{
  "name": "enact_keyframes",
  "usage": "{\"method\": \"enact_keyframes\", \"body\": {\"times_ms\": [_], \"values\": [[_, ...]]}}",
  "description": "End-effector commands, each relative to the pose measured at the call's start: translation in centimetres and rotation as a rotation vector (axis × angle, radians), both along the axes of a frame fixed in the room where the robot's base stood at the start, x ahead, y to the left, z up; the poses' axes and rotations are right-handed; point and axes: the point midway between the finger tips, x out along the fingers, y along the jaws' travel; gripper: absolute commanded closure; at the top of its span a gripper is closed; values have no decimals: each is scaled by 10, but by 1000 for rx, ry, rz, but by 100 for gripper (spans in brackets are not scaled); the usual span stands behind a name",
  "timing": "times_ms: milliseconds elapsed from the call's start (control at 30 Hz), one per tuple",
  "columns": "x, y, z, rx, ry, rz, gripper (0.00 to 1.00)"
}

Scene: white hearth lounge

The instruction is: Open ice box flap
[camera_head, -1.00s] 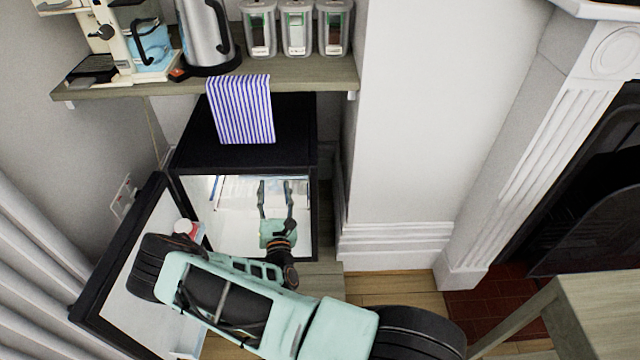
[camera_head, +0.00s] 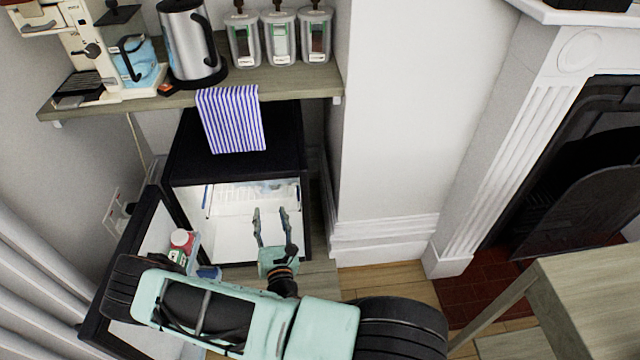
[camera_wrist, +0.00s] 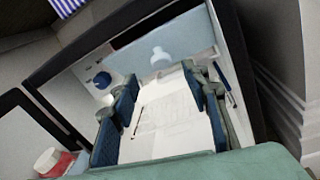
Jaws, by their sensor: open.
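The black mini fridge (camera_head: 238,167) stands under the shelf with its door (camera_head: 152,236) swung open to the left. Its white interior (camera_head: 228,240) shows. The ice box flap (camera_wrist: 165,118) appears as a pale panel inside the fridge, between my fingers in the wrist view; in the head view a pale panel (camera_head: 245,200) shows high in the fridge. I cannot tell how far the flap is tilted. My gripper (camera_head: 270,214) is open and empty in front of the fridge opening, pointing inward. It also shows in the wrist view (camera_wrist: 160,95), fingers either side of the panel.
A striped towel (camera_head: 231,120) hangs from the shelf (camera_head: 290,84), which holds a kettle (camera_head: 188,45), a coffee machine and canisters. White wall and skirting (camera_head: 385,240) bound the right.

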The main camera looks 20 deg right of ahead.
Motion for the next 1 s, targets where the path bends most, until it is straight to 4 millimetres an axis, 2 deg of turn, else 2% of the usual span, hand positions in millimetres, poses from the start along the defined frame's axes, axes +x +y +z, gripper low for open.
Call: {"method": "enact_keyframes", "body": {"times_ms": [67, 300, 567, 800, 1000], "values": [[-17, 4, 2, -1, 3, 2, 57], [-4, -21, 40, -73, -56, -161, 57], [-5, -53, 82, -128, -84, -360, 57], [-19, -84, 114, -140, -76, -567, 57], [-37, -106, 129, -120, -40, -724, 57]]}}
